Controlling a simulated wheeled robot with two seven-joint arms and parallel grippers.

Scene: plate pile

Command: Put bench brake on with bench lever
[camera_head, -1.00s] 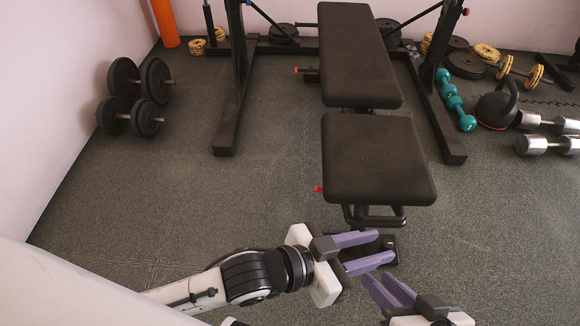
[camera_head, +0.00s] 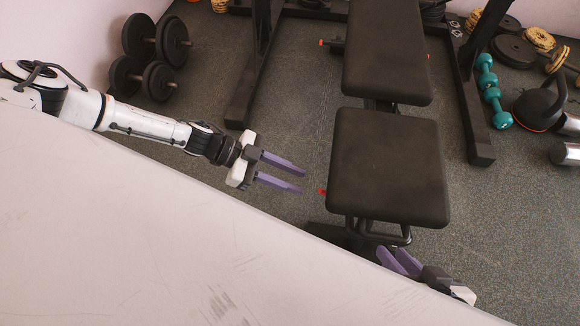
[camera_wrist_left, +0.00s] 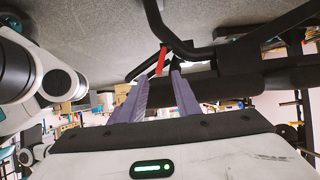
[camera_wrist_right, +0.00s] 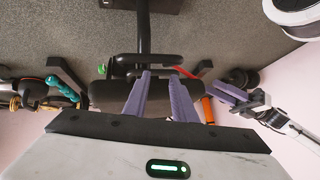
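The padded black bench seat (camera_head: 388,165) stands in the middle of the head view. The bench lever (camera_head: 322,191) shows there as a small red tip at the seat's left side. My left gripper (camera_head: 302,182) is open and empty, its purple fingers pointing right, just short of the red tip. In the left wrist view the red lever end (camera_wrist_left: 161,60) lies ahead of the parted fingers, apart from them as far as I can tell. My right gripper (camera_wrist_right: 160,78) is open and empty, facing the seat's end; in the head view it is partly hidden below the seat.
The bench backrest (camera_head: 388,50) lies beyond the seat, between the black rack posts (camera_head: 252,85). Dumbbells (camera_head: 150,78) stand at the left. Teal dumbbells (camera_head: 492,90) and a kettlebell (camera_head: 540,105) lie at the right. The floor left of the seat is clear.

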